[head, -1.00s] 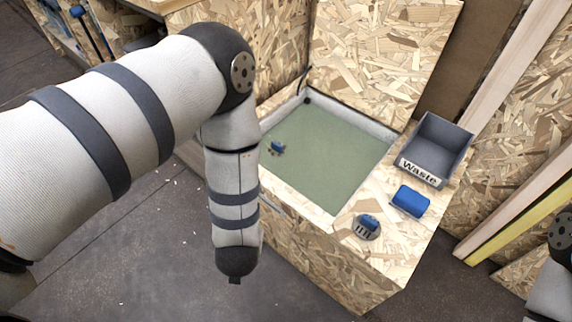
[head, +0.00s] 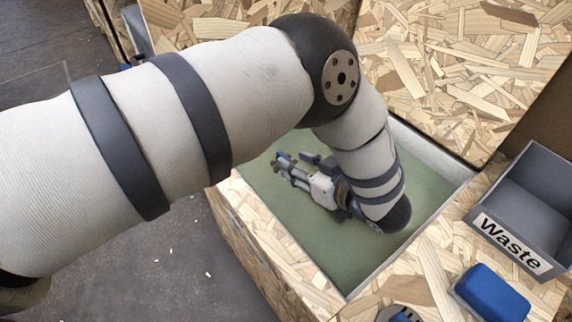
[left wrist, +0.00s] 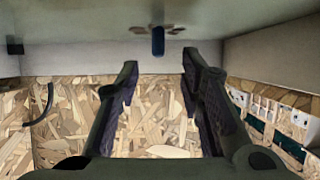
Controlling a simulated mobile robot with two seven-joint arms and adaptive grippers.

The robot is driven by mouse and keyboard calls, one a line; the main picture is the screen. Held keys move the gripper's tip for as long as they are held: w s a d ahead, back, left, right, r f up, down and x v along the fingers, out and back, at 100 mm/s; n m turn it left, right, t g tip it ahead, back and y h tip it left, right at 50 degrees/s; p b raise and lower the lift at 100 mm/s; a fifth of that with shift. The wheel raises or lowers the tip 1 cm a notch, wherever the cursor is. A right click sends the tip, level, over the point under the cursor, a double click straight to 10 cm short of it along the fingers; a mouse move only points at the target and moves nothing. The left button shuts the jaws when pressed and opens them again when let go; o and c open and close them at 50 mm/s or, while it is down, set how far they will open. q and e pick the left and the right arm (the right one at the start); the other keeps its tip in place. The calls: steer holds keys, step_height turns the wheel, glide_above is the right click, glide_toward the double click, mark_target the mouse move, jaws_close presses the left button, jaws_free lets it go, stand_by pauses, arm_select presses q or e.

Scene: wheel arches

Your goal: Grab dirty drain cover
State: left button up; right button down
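The dirty drain cover shows in the left wrist view as an upright blue handle (left wrist: 158,42) with brown dirt around its base, on the basin floor. My left gripper (left wrist: 160,64) is open, its two dark fingers apart, with the handle beyond the tips and roughly between them. Nothing is held. In the head view my left gripper (head: 292,168) is over the green basin (head: 300,235), pointing left; I cannot clearly separate the cover from the fingers there. My right gripper is not in view.
A grey bin labelled Waste (head: 500,243) stands on the chipboard counter at the right. A blue sponge-like block (head: 490,293) lies in front of it. Another drain cover (head: 398,314) is cut off at the bottom edge. The basin's walls and rim surround the gripper.

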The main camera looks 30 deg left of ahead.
mark_target(280, 152)
arm_select(q)
steer(key=b+x, duration=0.1)
steer(key=x, duration=0.4)
steer(key=shift+w+a+r, duration=0.1)
steer(key=shift+w+a, duration=0.1)
steer(key=shift+a, duration=0.1)
steer(key=shift+r, duration=0.1)
jaws_close()
steer(key=shift+r, duration=0.1)
